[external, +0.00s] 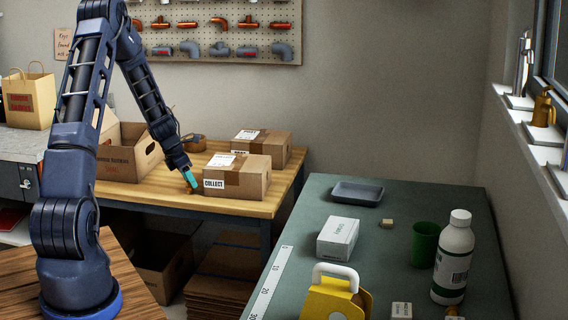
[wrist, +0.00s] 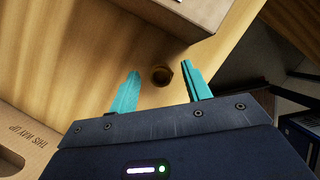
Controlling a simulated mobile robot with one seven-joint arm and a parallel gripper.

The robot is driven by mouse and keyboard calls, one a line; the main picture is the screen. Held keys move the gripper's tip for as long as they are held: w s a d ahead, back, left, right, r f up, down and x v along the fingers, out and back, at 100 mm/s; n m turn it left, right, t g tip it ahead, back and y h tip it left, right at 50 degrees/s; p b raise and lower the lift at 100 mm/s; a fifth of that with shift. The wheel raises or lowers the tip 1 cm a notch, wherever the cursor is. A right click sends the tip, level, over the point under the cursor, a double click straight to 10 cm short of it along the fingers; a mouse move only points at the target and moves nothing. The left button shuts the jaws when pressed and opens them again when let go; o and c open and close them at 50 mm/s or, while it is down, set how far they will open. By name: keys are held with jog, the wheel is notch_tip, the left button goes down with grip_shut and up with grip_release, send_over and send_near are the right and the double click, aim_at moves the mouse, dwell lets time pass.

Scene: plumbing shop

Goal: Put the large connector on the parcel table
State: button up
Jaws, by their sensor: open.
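My gripper is open and empty. In the external view my gripper (external: 189,178) is low over the front of the parcel table (external: 150,196), and a bit of the connector (external: 194,189) shows just below the teal fingers. I cannot tell its size class from these views.
Taped boxes (external: 237,177) stand just right of my gripper, and an open carton (external: 128,153) stands to its left. A tape roll (external: 194,143) is behind. The green bench (external: 385,235) at the right holds a grey tray (external: 357,193), a white box (external: 338,238), a green cup (external: 424,244) and a bottle (external: 454,259).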

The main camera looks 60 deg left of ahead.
jog(key=v, duration=1)
jog(key=d+r+m, duration=0.6)
jog(key=d+r, duration=0.1)
jog(key=d, duration=0.4)
jog(key=d+r+m, duration=0.5)
jog(key=d+r, duration=0.2)
jog(key=d, duration=0.4)
jog(key=d+r+m, duration=0.6)
jog(key=d+r, duration=0.2)
jog(key=d, duration=0.2)
jog(key=s+d+r+m, duration=0.2)
jog(key=s+d+m, duration=0.7)
jog(key=s+d, duration=0.1)
jog(key=s+d+r+m, duration=0.3)
jog(key=s+d+m, duration=0.6)
jog(key=s, duration=0.3)
jog(key=shift+s+d+m, duration=0.3)
jog(key=shift+d, duration=0.3)
